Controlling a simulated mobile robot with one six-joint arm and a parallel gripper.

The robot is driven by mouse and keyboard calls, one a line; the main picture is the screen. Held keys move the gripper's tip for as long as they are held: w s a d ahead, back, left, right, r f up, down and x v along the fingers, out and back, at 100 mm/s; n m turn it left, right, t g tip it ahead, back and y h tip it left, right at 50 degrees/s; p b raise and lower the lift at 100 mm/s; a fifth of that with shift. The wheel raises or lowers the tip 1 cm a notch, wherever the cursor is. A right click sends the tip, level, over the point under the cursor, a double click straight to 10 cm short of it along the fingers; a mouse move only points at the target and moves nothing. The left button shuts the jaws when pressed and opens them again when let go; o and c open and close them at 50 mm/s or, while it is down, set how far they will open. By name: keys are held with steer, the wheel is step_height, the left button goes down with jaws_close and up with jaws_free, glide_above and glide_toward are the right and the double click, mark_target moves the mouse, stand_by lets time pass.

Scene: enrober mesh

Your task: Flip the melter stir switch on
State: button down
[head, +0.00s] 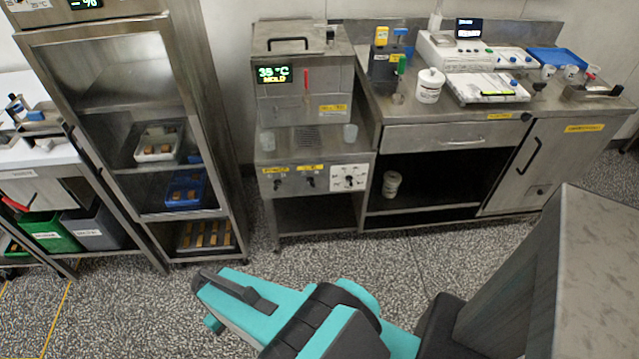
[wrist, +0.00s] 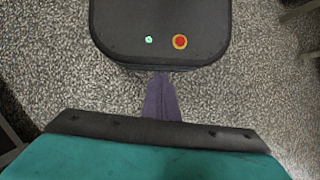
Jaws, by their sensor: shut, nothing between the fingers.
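The melter (head: 304,95) is a steel machine with a lit display reading about 35 °C and MOLD, standing at the back centre in the head view. Its front panel (head: 330,186) carries yellow labels, dark knobs or switches and a white plate (head: 349,178). The label text is too small to read, so I cannot tell which control is the stir switch or its position. My gripper (wrist: 160,76) shows in the wrist view with its fingers shut and empty, over the floor beside my base. In the head view my teal arm is in front, well apart from the melter.
A glass-fronted cabinet (head: 38,50) with trays stands left of the melter. A steel bench (head: 440,110) with a scale (head: 455,50), a white tub (head: 429,87) and cups stands right. Speckled floor (head: 300,255) is clear in front of the melter.

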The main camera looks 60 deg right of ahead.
steer(key=w+d+r+m+t+y+b, duration=0.2)
steer(key=w+d+r+m+t+b, duration=0.1)
steer(key=w+d, duration=0.95)
steer(key=d+r+m+t+b, duration=0.1)
steer(key=d+r+t, duration=0.15)
steer(key=d, duration=0.65)
steer(key=d+r+m+t+b, duration=0.1)
steer(key=d+r, duration=0.2)
steer(key=d, duration=0.5)
steer(key=s+d+r+m+t+h+b, duration=0.1)
steer(key=s+d+r, duration=0.3)
steer(key=d, duration=0.6)
steer(key=s+d+r+m+t+h+b, duration=0.1)
steer(key=s+d+r, duration=0.4)
steer(key=d, duration=0.5)
steer(key=s+d+r+m+t+h+b, duration=0.1)
steer(key=s+d+r, duration=0.4)
steer(key=d, duration=0.5)
step_height(320, 180, up, 2)
steer(key=shift+r+m+t+h+b, duration=0.2)
steer(key=shift+m+t+h+b, duration=0.25)
steer(key=shift+b, duration=0.3)
steer(key=shift+d, duration=0.1)
